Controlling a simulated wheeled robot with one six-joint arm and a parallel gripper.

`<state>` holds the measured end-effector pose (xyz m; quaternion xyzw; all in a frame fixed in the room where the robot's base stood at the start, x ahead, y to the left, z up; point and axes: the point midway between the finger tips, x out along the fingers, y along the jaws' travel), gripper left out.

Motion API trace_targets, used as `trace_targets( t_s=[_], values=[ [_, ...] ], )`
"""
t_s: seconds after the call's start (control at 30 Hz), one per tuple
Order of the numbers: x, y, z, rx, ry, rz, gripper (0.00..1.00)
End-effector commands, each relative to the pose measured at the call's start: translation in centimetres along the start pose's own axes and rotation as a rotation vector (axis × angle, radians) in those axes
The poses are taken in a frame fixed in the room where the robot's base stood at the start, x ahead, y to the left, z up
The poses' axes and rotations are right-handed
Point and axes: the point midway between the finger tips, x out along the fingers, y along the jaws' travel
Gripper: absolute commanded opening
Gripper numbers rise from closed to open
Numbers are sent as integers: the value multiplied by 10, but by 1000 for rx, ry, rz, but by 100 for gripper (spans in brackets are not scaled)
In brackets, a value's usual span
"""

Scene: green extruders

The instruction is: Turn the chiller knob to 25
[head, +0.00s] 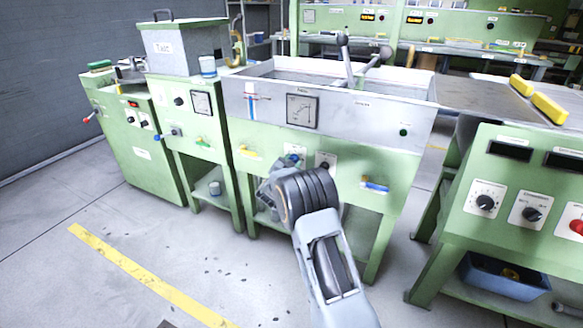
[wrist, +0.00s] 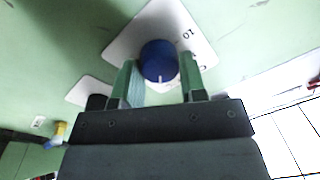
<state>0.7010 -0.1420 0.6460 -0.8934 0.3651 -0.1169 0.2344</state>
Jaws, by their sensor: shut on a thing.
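A round blue knob (wrist: 158,57) sits on a white dial plate (wrist: 122,45) on a green panel in the wrist view. A printed 10 shows at the plate's upper right; the other marks are partly hidden or unclear. A short white mark shows on the knob's lower edge. My gripper (wrist: 160,78) has one green finger on each side of the knob and is shut on it. In the head view the blue knob (head: 293,158) shows small on the front of the green bench with the metal tank, with my gripper (head: 281,172) in front of it, partly hiding the panel.
A black knob (head: 324,165) sits just right of the blue one. Another green console (head: 500,165) stands at the right. The floor left of my arm is clear.

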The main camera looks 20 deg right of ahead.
Motion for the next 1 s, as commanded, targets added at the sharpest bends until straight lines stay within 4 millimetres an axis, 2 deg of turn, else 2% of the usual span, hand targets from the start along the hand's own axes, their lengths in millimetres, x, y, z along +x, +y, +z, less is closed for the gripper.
trace_targets(
  t_s=[0.67, 0.7, 0.93, 1.0],
  values=[
    [0, -1, 0, 60, 3, -1, 15],
    [0, -1, 0, 60, 3, -1, 40],
    [0, 0, 0, 60, 3, 0, 62],
    [0, 0, 0, 59, 3, 0, 64]
  ],
)
